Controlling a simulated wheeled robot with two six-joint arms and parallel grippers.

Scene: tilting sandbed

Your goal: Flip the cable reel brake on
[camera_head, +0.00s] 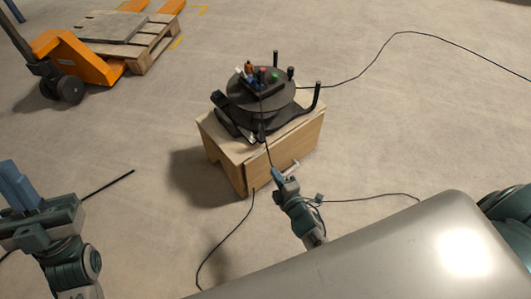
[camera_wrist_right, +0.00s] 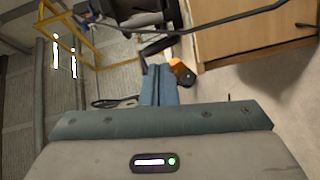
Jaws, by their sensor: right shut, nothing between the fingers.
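The black cable reel (camera_head: 262,100) lies on a wooden box (camera_head: 236,158) in the head view. It has upright black posts, curved black arms and small coloured parts on top. I cannot tell which part is the brake. My right gripper (camera_head: 276,174) is shut and empty, low in front of the box and apart from the reel. Its blue fingers (camera_wrist_right: 160,84) are together in the right wrist view, with the wooden box (camera_wrist_right: 235,32) beyond at upper right. My left gripper (camera_head: 15,184) is at the left edge, far from the reel; its finger gap is unclear.
A thin black cable (camera_head: 375,67) runs from the reel to the right. Another cable (camera_head: 222,242) lies on the floor in front of the box. An orange pallet jack (camera_head: 75,62) and a wooden pallet (camera_head: 125,35) stand at upper left. Floor right of the box is mostly clear.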

